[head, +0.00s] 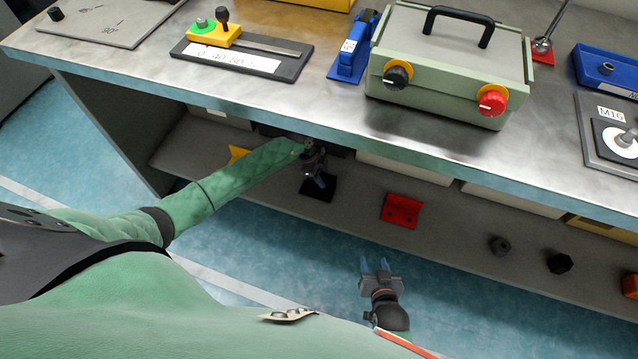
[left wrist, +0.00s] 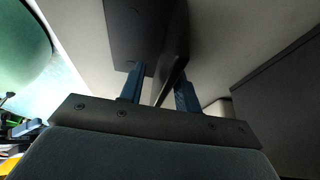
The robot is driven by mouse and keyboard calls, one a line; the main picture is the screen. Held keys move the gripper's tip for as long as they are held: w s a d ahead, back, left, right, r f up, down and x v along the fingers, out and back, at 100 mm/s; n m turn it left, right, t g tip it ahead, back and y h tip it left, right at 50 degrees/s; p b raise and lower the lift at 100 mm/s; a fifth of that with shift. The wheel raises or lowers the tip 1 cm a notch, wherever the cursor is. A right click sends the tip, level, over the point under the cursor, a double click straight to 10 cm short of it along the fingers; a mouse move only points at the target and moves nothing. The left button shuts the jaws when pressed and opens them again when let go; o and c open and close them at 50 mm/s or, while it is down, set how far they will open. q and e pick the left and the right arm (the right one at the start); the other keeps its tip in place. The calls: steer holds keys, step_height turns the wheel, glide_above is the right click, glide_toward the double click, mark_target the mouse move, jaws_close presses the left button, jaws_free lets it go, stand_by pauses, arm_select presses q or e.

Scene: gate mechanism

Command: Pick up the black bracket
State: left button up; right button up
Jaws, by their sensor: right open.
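The black bracket (head: 318,193) lies on the lower shelf under the workbench, partly covered by my left gripper (head: 321,181) in the head view. In the left wrist view the bracket (left wrist: 127,28) shows a flat plate with a hole and an upright flange. My left gripper's blue fingers (left wrist: 160,80) stand apart with the flange between them. A gap shows beside the left finger; contact at the right finger cannot be told. My right gripper (head: 375,265) is open and empty, in front of the shelf over the floor.
A red bracket (head: 401,210) lies right of the black one. Farther right are a dark grey part (head: 499,245) and a black knob-like part (head: 560,263). The bench top (head: 330,107) overhangs the shelf. A yellow part (head: 238,153) lies behind my left arm.

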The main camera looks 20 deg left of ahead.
arm_select(q)
steer(key=shift+f, duration=0.1)
jaws_close()
stand_by(0.5)
